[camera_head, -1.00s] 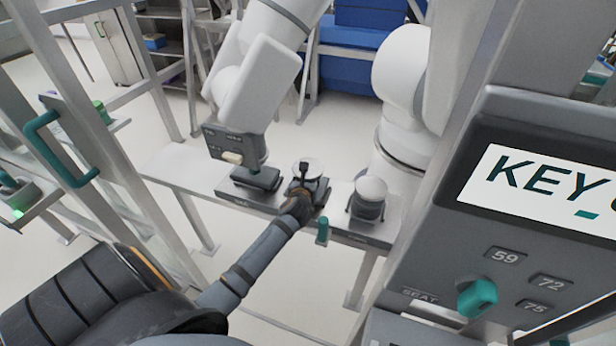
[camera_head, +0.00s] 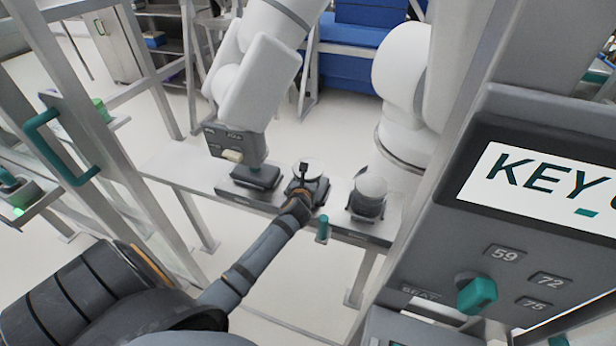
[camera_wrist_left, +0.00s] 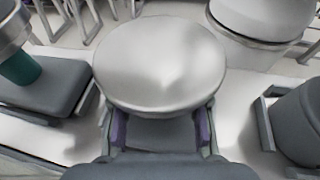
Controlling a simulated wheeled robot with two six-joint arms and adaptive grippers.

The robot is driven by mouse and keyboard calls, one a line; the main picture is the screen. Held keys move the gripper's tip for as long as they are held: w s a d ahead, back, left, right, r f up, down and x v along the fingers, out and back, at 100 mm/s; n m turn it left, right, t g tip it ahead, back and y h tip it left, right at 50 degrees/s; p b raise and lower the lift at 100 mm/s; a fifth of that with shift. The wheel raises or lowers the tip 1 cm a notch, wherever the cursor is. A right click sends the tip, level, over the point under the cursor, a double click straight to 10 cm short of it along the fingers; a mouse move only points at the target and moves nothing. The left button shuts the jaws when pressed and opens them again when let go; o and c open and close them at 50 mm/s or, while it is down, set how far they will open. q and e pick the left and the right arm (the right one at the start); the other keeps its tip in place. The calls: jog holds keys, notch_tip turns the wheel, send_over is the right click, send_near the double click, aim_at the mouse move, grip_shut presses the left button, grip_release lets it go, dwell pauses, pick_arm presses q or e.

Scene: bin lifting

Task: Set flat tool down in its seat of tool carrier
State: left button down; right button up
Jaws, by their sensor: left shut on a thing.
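The flat tool, with a round pale disc (camera_head: 308,168) on top, is at the middle seat of the grey tool carrier (camera_head: 228,194). My left gripper (camera_head: 303,188) is shut on it from the near side. In the left wrist view the disc (camera_wrist_left: 160,62) is large and looks level, with the gripper fingers (camera_wrist_left: 160,132) on either side below it. The disc and fingers hide the seat, so I cannot tell whether the tool rests fully in it. My right gripper is not in view.
A dark block (camera_head: 255,177) under a white robot arm (camera_head: 258,85) stands to the left on the carrier. A dome-topped tool (camera_head: 368,196) stands close on the right. A teal peg (camera_head: 322,228) is at the front edge. A control panel (camera_head: 500,200) fills the right side.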

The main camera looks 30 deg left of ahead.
pick_arm(q)
jog(key=shift+r, duration=0.1)
jog(key=c, duration=0.8)
grip_release()
jog(key=shift+o, duration=0.2)
jog(key=shift+s+f, duration=0.1)
jog(key=shift+f, duration=0.15)
jog(key=shift+s, duration=0.1)
jog(key=v, duration=1.2)
jog(key=shift+r, duration=0.2)
